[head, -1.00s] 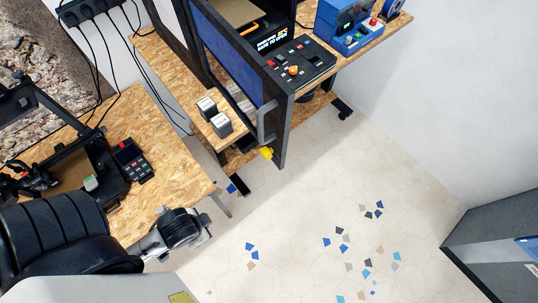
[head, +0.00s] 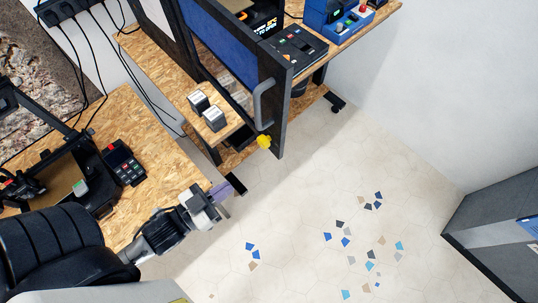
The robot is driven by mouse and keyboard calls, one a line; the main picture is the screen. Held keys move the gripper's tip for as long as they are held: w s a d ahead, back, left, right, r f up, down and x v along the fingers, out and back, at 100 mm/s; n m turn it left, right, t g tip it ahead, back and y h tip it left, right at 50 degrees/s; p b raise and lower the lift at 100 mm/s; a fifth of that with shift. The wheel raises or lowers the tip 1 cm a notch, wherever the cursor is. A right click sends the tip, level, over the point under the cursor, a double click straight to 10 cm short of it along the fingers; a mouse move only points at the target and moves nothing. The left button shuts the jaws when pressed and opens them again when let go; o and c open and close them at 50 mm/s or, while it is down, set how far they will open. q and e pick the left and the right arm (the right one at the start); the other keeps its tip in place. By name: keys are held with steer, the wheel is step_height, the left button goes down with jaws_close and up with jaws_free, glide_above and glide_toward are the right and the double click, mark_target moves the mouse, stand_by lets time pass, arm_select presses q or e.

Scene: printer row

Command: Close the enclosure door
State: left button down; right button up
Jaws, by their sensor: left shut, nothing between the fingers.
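The enclosure door (head: 232,58) is a blue-tinted panel in a dark frame. It stands swung out from the enclosure towards me, past the bench's front edge. A grey bar handle (head: 259,104) is on its free-end post. The printer (head: 262,22) with a lit screen shows partly behind the door. My left gripper (head: 237,185) is shut and empty, over the floor below and left of the handle, apart from the door. My right gripper is not in view.
Two small dark-and-white blocks (head: 213,118) sit on the wooden bench left of the door. A control panel (head: 297,48) lies right of the door. Another printer (head: 40,165) stands on the left table. The tiled floor is mostly clear.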

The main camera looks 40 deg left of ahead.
mark_target(277, 152)
arm_select(q)
steer(key=w, duration=0.4)
steer(key=w+d+p, duration=0.1)
steer(key=w, duration=0.3)
steer(key=w+d, duration=0.1)
steer(key=w, duration=0.3)
steer(key=shift+d, duration=0.15)
steer(key=shift+w+d+p, duration=0.2)
steer(key=shift+w+p, duration=0.1)
steer(key=shift+w, duration=0.5)
steer(key=shift+w, duration=0.1)
